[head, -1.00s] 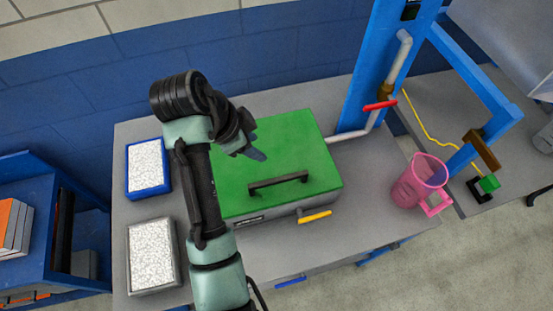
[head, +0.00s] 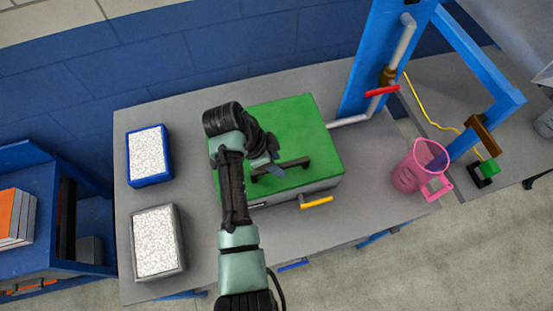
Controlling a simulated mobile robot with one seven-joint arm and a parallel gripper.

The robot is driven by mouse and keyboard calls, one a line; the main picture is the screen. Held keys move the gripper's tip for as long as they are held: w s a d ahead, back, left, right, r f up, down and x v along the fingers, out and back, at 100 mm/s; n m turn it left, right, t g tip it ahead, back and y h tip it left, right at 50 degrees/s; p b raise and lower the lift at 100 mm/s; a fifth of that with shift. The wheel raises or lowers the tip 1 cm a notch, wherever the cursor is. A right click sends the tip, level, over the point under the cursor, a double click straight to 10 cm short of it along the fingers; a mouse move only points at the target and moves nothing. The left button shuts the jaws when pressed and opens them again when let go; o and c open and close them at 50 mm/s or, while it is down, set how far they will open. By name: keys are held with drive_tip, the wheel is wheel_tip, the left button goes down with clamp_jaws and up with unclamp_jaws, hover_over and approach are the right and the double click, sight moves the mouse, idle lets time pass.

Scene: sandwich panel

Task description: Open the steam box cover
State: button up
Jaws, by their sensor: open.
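The steam box is a grey box with a green cover (head: 300,122) that lies shut on top. A black bar handle (head: 297,163) is fixed near the cover's front edge. A yellow lever (head: 317,202) sticks out of the box's front. My gripper (head: 268,165) is open above the cover, near the left part of the handle. My arm hides the left side of the cover and part of the handle. I cannot tell whether the fingers touch the handle.
A blue tray (head: 131,165) and a grey tray (head: 180,250), both with white speckled contents, sit left on the grey table (head: 330,235). Right are a blue frame (head: 362,80), a pipe with a red valve handle (head: 382,91) and a pink pitcher (head: 408,176).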

drive_tip(key=shift+f, duration=0.25)
clamp_jaws()
idle(1.4)
